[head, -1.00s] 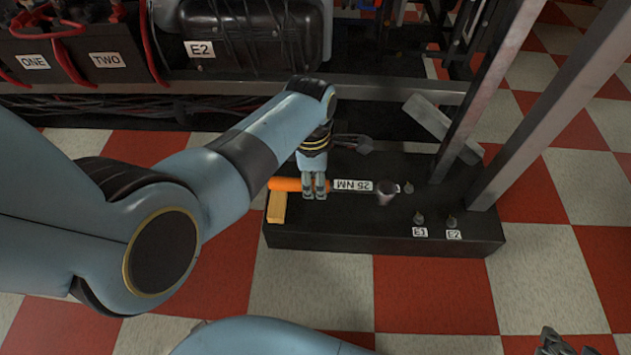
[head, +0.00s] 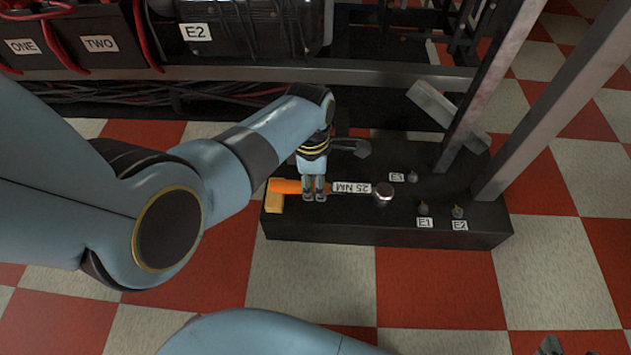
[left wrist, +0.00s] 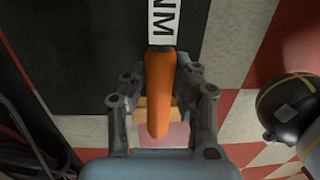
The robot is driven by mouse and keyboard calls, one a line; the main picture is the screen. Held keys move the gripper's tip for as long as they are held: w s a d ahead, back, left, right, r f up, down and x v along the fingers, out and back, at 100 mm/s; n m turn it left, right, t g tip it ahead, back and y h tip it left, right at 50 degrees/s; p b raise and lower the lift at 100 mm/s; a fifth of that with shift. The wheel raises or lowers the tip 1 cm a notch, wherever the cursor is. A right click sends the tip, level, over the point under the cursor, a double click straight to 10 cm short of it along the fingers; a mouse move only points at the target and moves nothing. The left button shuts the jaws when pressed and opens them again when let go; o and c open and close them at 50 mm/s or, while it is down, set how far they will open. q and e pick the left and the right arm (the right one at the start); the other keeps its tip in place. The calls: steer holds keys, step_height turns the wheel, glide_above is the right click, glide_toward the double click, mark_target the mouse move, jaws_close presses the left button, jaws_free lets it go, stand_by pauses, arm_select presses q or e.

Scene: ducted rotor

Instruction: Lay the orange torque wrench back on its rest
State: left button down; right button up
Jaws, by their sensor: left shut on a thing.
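The torque wrench has an orange handle (head: 286,186), a "25 NM" label (head: 351,188) and a round metal head (head: 383,195). It lies roughly level over a black plinth (head: 330,228), handle to the left. My left gripper (head: 314,194) is shut on the orange handle. In the left wrist view its fingers (left wrist: 160,84) stand on both sides of the handle (left wrist: 158,95). A yellow wooden block (head: 274,203) is at the plinth's left end, below the handle end. I cannot tell whether the wrench touches the block or plinth. My right gripper (head: 552,346) is mostly cut off at bottom right.
Small pegs labelled E3 (head: 413,176), E1 (head: 423,208) and E2 (head: 458,212) stand right of the wrench head. Slanted metal posts (head: 545,105) rise behind the plinth's right side. A dark machine with cables is behind. The checkered floor in front is clear.

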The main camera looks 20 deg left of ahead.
arm_select(q)
steer(key=shift+f, duration=0.35)
steer(key=shift+w, duration=0.1)
stand_by(0.3)
steer(key=c, duration=1)
jaws_free()
steer(key=shift+o, duration=0.2)
